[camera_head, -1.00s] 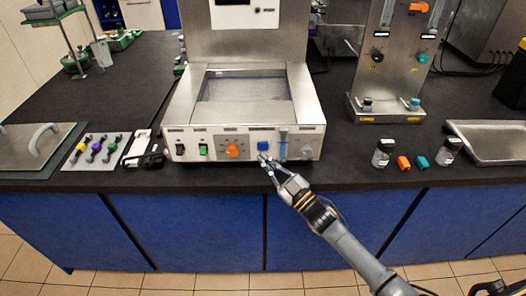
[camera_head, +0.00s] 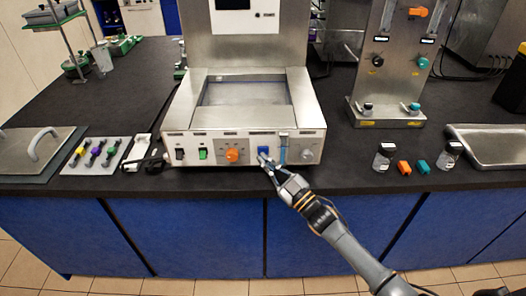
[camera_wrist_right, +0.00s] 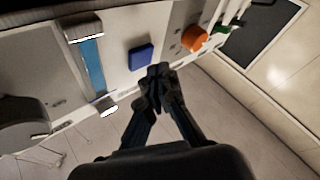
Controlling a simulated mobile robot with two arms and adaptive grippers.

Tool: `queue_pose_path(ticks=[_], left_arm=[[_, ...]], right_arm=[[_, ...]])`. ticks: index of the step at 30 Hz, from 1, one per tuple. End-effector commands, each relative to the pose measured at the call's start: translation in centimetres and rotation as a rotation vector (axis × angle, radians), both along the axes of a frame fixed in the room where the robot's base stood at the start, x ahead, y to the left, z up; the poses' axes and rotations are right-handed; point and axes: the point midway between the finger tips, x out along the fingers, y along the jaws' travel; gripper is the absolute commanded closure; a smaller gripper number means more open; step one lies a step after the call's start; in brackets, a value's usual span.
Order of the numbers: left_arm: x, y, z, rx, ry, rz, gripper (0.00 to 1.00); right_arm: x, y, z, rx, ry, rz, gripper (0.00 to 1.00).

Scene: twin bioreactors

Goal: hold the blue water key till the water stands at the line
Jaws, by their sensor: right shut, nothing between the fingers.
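The blue water key (camera_head: 264,150) is on the front panel of the steel-and-white bath unit, right of the orange knob. It also shows in the right wrist view (camera_wrist_right: 141,56). My right gripper (camera_head: 263,157) is shut and empty, its fingertips at the lower edge of the key. In the right wrist view the fingertips (camera_wrist_right: 159,71) are just beside a corner of the key; I cannot tell whether they touch it. The upright blue level gauge (camera_wrist_right: 94,66) is beside the key; it shows in the head view (camera_head: 283,148). The line cannot be made out. My left gripper is out of view.
The bath's basin (camera_head: 245,93) is open on top. An orange knob (camera_head: 232,155) and a green switch (camera_head: 203,154) sit left of the key. Small bottles and coloured caps (camera_head: 403,167) lie on the bench to the right. A tray of coloured pieces (camera_head: 95,155) lies left.

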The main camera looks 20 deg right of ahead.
Motion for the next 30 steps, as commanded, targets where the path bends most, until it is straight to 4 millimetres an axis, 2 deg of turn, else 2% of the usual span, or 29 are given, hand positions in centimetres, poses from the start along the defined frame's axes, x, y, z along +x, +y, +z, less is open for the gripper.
queue_pose_path(ticks=[18, 30], left_arm=[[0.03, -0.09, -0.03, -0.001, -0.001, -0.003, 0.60], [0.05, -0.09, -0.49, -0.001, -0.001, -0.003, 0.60]], right_arm=[[0.01, 0.01, -0.02, 0.000, 0.000, 0.000, 1.00], [0.82, -0.24, -0.01, 0.001, 0.001, 0.000, 1.00]])
